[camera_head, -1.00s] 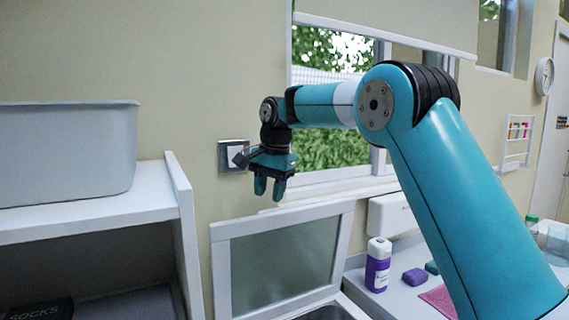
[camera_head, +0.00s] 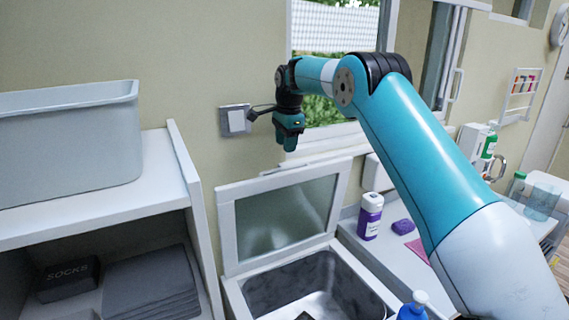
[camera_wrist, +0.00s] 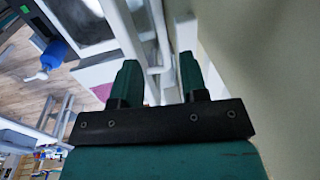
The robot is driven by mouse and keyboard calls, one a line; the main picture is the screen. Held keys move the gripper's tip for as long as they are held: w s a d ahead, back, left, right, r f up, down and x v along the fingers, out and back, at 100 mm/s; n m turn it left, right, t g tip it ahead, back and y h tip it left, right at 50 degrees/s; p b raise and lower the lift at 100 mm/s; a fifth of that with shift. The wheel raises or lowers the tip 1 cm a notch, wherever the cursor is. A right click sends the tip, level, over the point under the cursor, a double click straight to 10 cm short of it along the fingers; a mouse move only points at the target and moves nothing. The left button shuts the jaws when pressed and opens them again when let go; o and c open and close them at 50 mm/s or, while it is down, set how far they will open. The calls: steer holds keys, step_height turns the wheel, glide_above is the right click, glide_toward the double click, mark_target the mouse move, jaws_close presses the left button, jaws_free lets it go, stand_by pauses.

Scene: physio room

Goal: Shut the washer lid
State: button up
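The washer lid (camera_head: 285,222), a white frame around a glass panel, stands raised at the back of the washer, near the wall. The washer's metal tub (camera_head: 315,285) is uncovered below it. My gripper (camera_head: 290,147) points down above the lid's top edge, apart from it. In the head view its fingers overlap. In the wrist view my gripper (camera_wrist: 158,82) is open, its two fingers apart with nothing held. White edges, probably the lid's frame (camera_wrist: 140,40), show beyond and between the fingers; the dark tub (camera_wrist: 75,18) is at upper left.
A shelf (camera_head: 180,180) with a grey bin (camera_head: 70,140) stands left. A blue pump bottle (camera_head: 413,306) is at the washer's front right. A purple-and-white bottle (camera_head: 370,217) stands on the counter at right. A wall switch (camera_head: 235,120) and window are behind my gripper.

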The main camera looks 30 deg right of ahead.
mark_target(285, 168)
steer(key=f, duration=0.2)
steer(key=f+p, duration=0.1)
steer(key=f, duration=0.2)
steer(key=w+f+p, duration=0.1)
steer(key=f, duration=0.1)
steer(key=shift+f, duration=0.3)
jaws_close()
